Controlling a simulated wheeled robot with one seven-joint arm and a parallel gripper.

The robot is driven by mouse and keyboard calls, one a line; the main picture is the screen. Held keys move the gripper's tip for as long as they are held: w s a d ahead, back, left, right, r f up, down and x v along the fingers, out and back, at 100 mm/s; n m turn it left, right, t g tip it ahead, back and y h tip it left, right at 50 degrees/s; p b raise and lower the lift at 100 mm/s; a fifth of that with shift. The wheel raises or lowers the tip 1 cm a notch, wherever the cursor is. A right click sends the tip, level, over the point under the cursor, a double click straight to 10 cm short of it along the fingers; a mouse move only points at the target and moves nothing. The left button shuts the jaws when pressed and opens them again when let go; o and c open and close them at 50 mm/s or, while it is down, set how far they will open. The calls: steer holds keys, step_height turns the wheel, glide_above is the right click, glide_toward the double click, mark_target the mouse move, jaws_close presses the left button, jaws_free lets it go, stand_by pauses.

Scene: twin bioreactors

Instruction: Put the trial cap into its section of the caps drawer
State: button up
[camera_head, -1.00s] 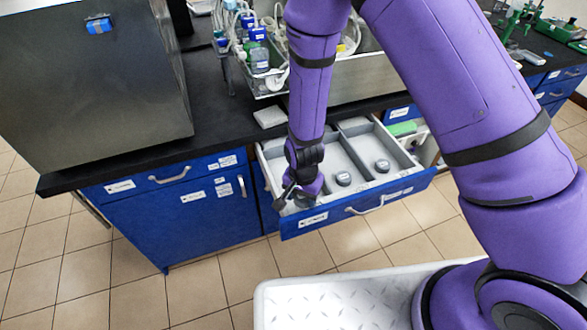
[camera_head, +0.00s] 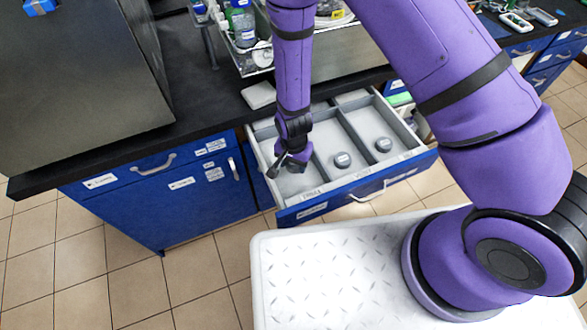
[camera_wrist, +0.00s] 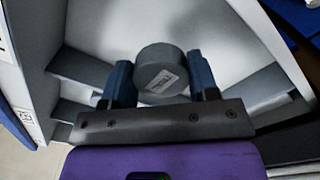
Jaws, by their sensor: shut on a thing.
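The caps drawer (camera_head: 408,166) is open, with a grey inside split into three long sections. My gripper (camera_head: 280,165) is over the left section in the head view, where the thing it holds is hard to make out. In the wrist view my gripper (camera_wrist: 160,84) has its dark blue fingers on both sides of a round grey cap (camera_wrist: 157,58) with a small white label, and is shut on it. The label is too small to read. Grey drawer walls surround the cap. I cannot tell whether it touches the drawer floor.
One grey cap (camera_head: 342,160) sits in the middle section and another cap (camera_head: 383,145) in the right section. Low dividers separate the sections. The black countertop (camera_head: 100,150) overhangs behind, with a large dark box (camera_head: 80,80) at left.

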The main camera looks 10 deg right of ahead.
mark_target(294, 176)
steer(key=shift+f, duration=2.05)
steer(key=shift+f, duration=0.15)
steer(key=o, duration=0.9)
step_height(294, 176, up, 12)
steer(key=shift+r, duration=0.15)
